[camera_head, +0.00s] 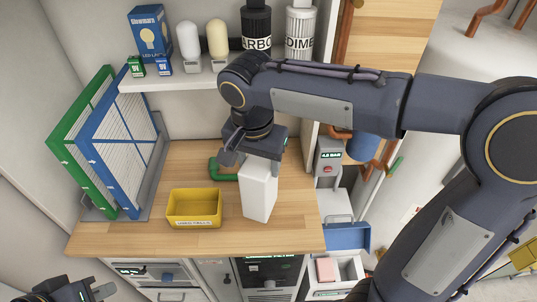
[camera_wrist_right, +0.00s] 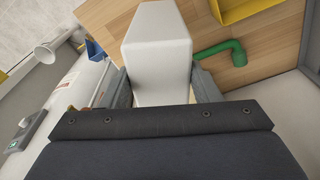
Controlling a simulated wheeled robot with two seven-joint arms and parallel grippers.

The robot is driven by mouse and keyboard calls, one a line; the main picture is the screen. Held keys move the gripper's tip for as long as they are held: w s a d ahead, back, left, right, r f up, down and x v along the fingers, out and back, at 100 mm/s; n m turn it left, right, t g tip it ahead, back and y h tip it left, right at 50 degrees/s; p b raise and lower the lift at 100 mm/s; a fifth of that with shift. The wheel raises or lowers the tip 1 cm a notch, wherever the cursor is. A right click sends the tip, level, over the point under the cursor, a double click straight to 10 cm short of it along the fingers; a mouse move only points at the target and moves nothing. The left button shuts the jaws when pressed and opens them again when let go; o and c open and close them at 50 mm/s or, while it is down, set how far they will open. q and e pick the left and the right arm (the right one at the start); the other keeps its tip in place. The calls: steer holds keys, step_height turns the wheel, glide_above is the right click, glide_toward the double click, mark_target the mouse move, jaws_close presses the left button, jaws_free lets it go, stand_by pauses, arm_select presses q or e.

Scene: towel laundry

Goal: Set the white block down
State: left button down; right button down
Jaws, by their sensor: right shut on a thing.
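A tall white block (camera_head: 259,190) is upright over the wooden counter (camera_head: 150,165), right of a yellow tray. My right gripper (camera_head: 256,158) is shut on the top part of the white block from above. In the right wrist view the white block (camera_wrist_right: 158,50) sits between the two fingers (camera_wrist_right: 165,85). Its lower end looks to be at or just above the counter; I cannot tell whether it touches. My left gripper (camera_head: 98,292) is at the bottom left, away from the block, with its two fingers apart and nothing between them.
The yellow tray (camera_head: 194,222) stands close left of the block. A green pipe piece (camera_head: 218,172) lies behind it. Green and blue framed filters (camera_head: 90,140) stand in a rack at left. A shelf (camera_head: 170,80) above holds bulbs and canisters. The counter's front edge is near the block.

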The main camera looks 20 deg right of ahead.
steer(key=shift+w+a+f, duration=0.15)
steer(key=shift+w+f, duration=0.05)
steer(key=shift+w, duration=0.1)
steer(key=shift+w+a+f, duration=0.1)
steer(key=shift+f, duration=0.8)
steer(key=shift+w+a+f, duration=0.1)
steer(key=shift+f, duration=0.95)
steer(key=shift+c, duration=2.4)
jaws_free()
steer(key=shift+s+d+f, duration=0.1)
